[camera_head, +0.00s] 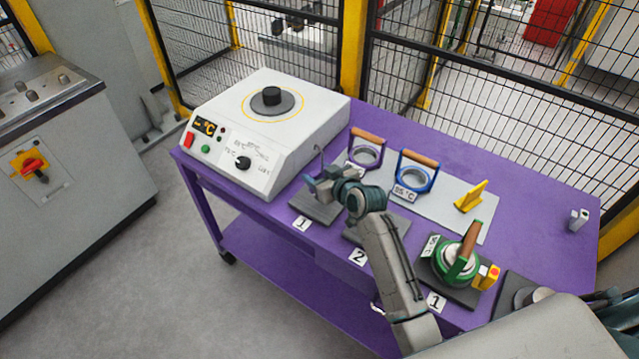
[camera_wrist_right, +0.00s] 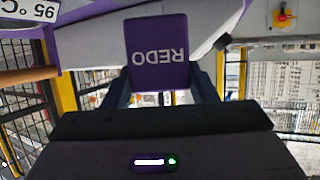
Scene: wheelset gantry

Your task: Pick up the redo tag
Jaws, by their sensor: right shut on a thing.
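The redo tag (camera_wrist_right: 158,45) is a purple plate with white "REDO" lettering, upside down in the right wrist view. It sits between the fingers of my right gripper (camera_wrist_right: 162,88), which is shut on it. In the head view my right gripper (camera_head: 322,186) is over the bench near the first grey pad (camera_head: 312,208), in front of the white heater box (camera_head: 262,130). The tag cannot be made out there. My left gripper is not in view.
On the purple bench (camera_head: 500,165) stand a purple ring holder (camera_head: 365,152), a blue ring holder (camera_head: 414,172), a yellow stand (camera_head: 470,196) and a green ring holder (camera_head: 457,257). A yellow-framed mesh fence (camera_head: 480,90) runs behind. Grey floor (camera_head: 160,260) is clear at left.

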